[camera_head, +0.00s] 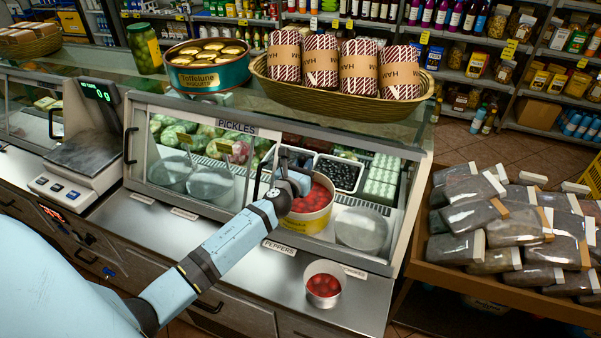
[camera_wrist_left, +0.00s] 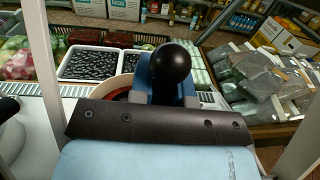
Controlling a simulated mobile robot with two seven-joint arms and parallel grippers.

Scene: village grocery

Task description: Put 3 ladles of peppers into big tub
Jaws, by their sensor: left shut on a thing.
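A round white and yellow container of red peppers (camera_head: 318,197) stands in the open part of the glass display case. A smaller tub (camera_head: 324,299) with red peppers in it stands on the metal counter in front, by the peppers label. My left gripper (camera_head: 297,182) is at the left edge of the pepper container and shut on a ladle handle. The handle's black rounded end (camera_wrist_left: 171,63) shows between the fingers in the left wrist view. The ladle's bowl is hidden, so I cannot tell whether it holds peppers. My right gripper is not in view.
A tray of black olives (camera_head: 339,174) sits behind the pepper container. A glass lid (camera_head: 361,229) lies to its right. A scale (camera_head: 85,160) stands at the left. A basket (camera_head: 340,101) of wrapped packets is on the glass top. The counter around the small tub is clear.

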